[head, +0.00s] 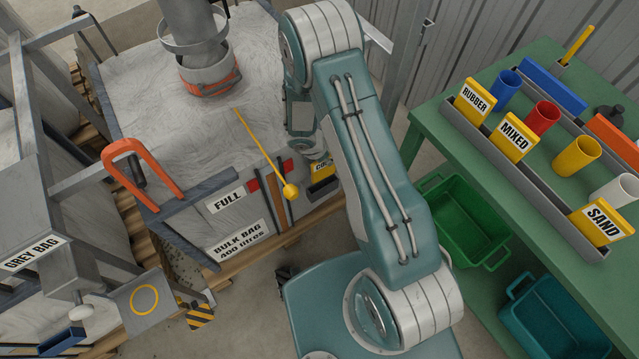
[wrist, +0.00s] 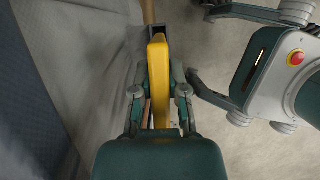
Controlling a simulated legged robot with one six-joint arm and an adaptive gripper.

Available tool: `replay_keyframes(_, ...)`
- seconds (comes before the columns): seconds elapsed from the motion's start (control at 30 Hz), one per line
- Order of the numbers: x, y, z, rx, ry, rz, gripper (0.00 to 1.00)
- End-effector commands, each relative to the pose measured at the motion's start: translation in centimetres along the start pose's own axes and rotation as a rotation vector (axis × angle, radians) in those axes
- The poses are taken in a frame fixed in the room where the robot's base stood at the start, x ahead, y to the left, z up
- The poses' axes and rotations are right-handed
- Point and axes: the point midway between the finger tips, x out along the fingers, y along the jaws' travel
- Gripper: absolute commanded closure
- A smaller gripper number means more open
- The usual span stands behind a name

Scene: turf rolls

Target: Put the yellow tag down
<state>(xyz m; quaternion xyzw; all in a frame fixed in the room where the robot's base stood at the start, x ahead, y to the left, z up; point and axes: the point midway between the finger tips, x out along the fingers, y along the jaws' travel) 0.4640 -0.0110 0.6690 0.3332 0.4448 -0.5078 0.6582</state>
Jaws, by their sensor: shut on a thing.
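The yellow tag (head: 321,168) shows at the front right of the bulk bag, partly hidden by my arm; only the start of its black lettering can be seen. In the wrist view the tag (wrist: 158,60) stands edge-on between the two fingers of my gripper (wrist: 159,85), which is shut on it. A dark holder (head: 322,187) is right below the tag in the head view, and its dark edges (wrist: 161,30) show around the tag's far end in the wrist view. I cannot tell whether the tag sits inside the holder or just above it.
The bulk bag (head: 228,205) stands on a wooden pallet. A yellow rod with a ball end (head: 291,190) leans over its front, near my gripper. A green bench (head: 440,130) at right carries a grey rack with yellow RUBBER, MIXED and SAND tags.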

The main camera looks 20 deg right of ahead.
Motion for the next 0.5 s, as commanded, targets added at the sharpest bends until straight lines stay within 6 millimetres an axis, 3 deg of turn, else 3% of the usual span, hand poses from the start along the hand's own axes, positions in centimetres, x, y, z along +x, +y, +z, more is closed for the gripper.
replay_keyframes(0.17, 0.6, -0.2, -0.7, -0.046, -0.001, 0.018, 1.0)
replay_keyframes(0.5, 5.3, -0.1, -2.7, -0.044, -0.003, 0.017, 1.0)
